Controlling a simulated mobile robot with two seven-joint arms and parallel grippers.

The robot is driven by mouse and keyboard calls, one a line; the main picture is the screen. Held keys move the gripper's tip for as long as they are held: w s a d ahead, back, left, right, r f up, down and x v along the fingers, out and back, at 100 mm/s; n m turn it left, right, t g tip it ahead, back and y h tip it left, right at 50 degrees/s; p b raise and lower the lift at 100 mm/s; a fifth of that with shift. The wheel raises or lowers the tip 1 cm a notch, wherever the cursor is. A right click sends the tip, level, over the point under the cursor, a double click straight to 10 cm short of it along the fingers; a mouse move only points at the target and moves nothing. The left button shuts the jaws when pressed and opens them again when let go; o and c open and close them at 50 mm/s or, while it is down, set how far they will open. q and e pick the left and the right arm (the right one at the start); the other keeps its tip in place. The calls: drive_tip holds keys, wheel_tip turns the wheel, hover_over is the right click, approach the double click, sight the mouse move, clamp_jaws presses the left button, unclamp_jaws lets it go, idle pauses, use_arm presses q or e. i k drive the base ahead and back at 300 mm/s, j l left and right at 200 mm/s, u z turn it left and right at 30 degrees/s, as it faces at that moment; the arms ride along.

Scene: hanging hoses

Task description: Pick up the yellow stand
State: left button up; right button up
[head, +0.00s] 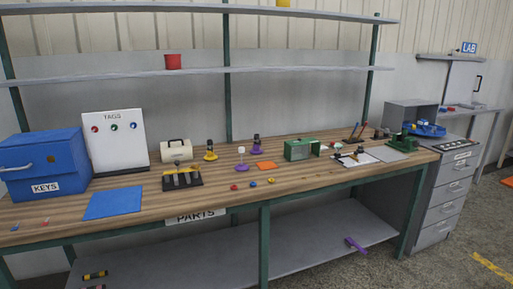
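The yellow stand (210,156) is upright on the wooden workbench (330,165), towards the back and left of the middle. It has a round yellow base, and a dark upright piece stands on it. The cream box with a handle is just to its left, apart from it. A stand with a purple base and white top (241,161) is to its right, and a dark purple stand (256,146) is farther right. Neither of my grippers is in view.
A black rack (182,179) is in front of the yellow stand. The cream box (177,150), tags board (116,140) and blue keys box (42,163) are to the left. An orange pad (266,166) and green box (301,149) are to the right. Shelves hang above.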

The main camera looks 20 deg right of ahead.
sight(211, 156)
drive_tip(key=i+l+u, duration=0.6)
drive_tip(key=i+l, duration=0.15)
drive_tip(key=l, duration=0.25)
